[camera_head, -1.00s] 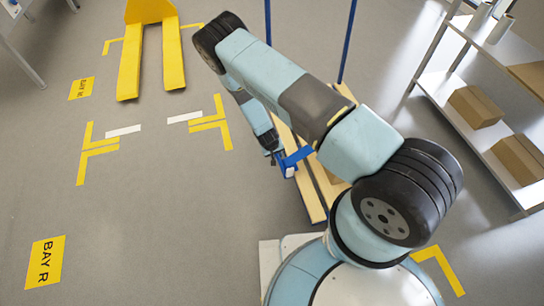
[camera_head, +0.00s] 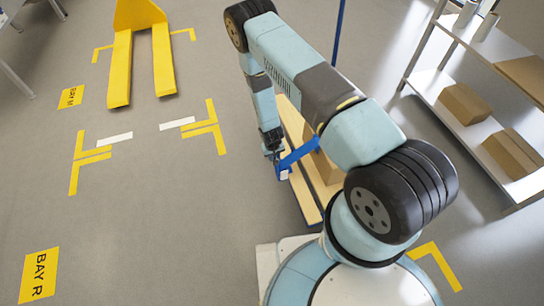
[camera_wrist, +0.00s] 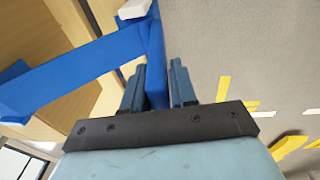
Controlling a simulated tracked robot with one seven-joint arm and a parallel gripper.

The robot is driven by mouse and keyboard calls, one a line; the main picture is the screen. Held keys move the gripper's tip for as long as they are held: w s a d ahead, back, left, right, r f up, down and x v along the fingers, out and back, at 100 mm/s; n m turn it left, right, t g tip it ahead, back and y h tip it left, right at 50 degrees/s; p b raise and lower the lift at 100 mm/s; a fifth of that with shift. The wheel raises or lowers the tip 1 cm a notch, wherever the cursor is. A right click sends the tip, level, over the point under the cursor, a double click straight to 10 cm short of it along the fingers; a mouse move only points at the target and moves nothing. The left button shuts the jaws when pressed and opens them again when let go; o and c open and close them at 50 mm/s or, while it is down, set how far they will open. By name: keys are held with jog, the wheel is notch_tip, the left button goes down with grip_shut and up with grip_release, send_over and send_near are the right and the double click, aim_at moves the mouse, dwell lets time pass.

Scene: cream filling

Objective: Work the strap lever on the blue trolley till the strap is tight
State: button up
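The trolley (camera_head: 301,188) has a pale wooden deck and a blue upright (camera_head: 338,35). It stands just in front of my base, partly hidden by my arm. A blue strap (camera_head: 300,153) runs over a cardboard box on it and turns down at the side; it fills the left of the wrist view (camera_wrist: 75,75). A small white piece (camera_head: 284,175) sits by the strap's bend. My gripper (camera_head: 273,153) is at this bend. In the wrist view its fingers (camera_wrist: 157,85) stand either side of a blue part; whether they press it is unclear. I cannot make out the lever.
A yellow pallet jack (camera_head: 122,65) stands at the upper left. A shelf (camera_head: 440,95) with cardboard boxes (camera_head: 465,103) is on the right. Yellow floor marks (camera_head: 75,165) and a BAY R sign (camera_head: 40,275) lie on clear grey floor to the left.

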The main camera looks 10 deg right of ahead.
jog(key=o, duration=0.5)
jog(key=shift+r, duration=0.15)
jog(key=r, duration=0.4)
jog(key=s+r, duration=0.1)
jog(key=r, duration=0.4)
jog(key=a+r, duration=0.1)
jog(key=r, duration=0.3)
jog(key=shift+s+r, duration=0.15)
jog(key=shift+s, duration=0.25)
